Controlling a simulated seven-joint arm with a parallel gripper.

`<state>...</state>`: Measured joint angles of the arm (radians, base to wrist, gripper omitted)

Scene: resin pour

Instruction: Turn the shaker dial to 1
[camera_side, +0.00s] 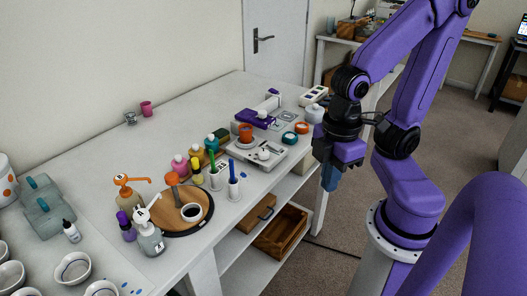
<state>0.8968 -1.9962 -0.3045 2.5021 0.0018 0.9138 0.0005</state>
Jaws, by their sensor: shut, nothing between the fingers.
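A low white device with a round pale knob on its front, which looks like the shaker (277,158), stands near the table's right front edge. The knob, which looks like its dial (264,154), is too small for me to read its setting. An orange cup (245,133) stands at the back of the device. My gripper (330,182) points down with its bluish fingers together and empty. It hangs to the right of the shaker, out past the table's front edge, apart from the dial.
A purple-topped device (253,118) and small orange and teal round pots (301,128) stand behind and right of the shaker. Several bottles (195,165) and a round wooden board (172,221) stand to its left. The back of the white table (190,108) is mostly clear.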

